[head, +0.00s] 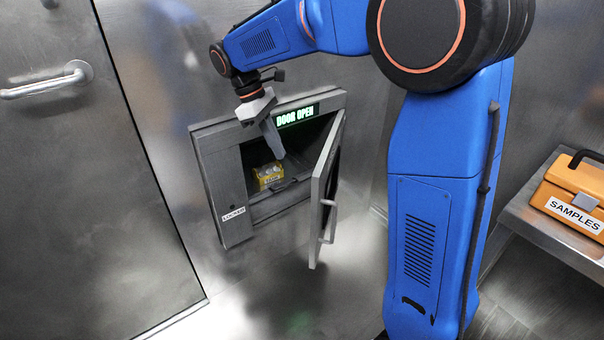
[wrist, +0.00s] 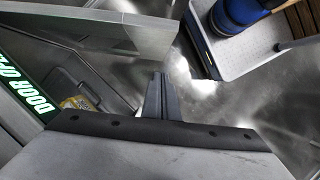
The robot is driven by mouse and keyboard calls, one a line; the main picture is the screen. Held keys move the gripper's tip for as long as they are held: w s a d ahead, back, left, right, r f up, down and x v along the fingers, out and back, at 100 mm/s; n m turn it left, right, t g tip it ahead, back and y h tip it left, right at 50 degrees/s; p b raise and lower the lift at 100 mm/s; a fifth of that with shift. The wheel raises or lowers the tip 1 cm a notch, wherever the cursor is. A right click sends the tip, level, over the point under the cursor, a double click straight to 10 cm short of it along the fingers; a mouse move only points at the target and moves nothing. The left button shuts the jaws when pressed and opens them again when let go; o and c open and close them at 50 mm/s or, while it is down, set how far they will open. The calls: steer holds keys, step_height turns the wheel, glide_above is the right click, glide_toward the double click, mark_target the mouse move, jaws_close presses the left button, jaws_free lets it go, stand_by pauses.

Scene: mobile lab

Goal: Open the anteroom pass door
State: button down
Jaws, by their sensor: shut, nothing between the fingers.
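The anteroom pass door (head: 321,188) stands swung open to the right of its wall opening, with a bar handle (head: 328,221) on its outer face. A lit green sign above the opening reads "DOOR OPEN" (head: 297,115). In the wrist view the door (wrist: 120,28) shows as a pale panel across the top left. My gripper (head: 277,150) points down in front of the upper part of the opening, to the left of the door. Its fingers (wrist: 161,95) are together and empty in the wrist view. I cannot tell whether they touch the door.
A yellow pack (head: 268,176) sits inside the compartment. A "LOCKED" label (head: 234,214) is on the frame's left. A large closed door with a handle (head: 45,86) is at left. An orange SAMPLES case (head: 572,200) rests on a metal shelf (head: 545,228) at right.

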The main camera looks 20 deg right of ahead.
steer(key=s+d+f, duration=0.4)
steer(key=d+f, duration=0.2)
steer(key=f, duration=0.3)
steer(key=shift+s+d+f, duration=0.15)
steer(key=shift+s+d, duration=0.1)
stand_by(0.4)
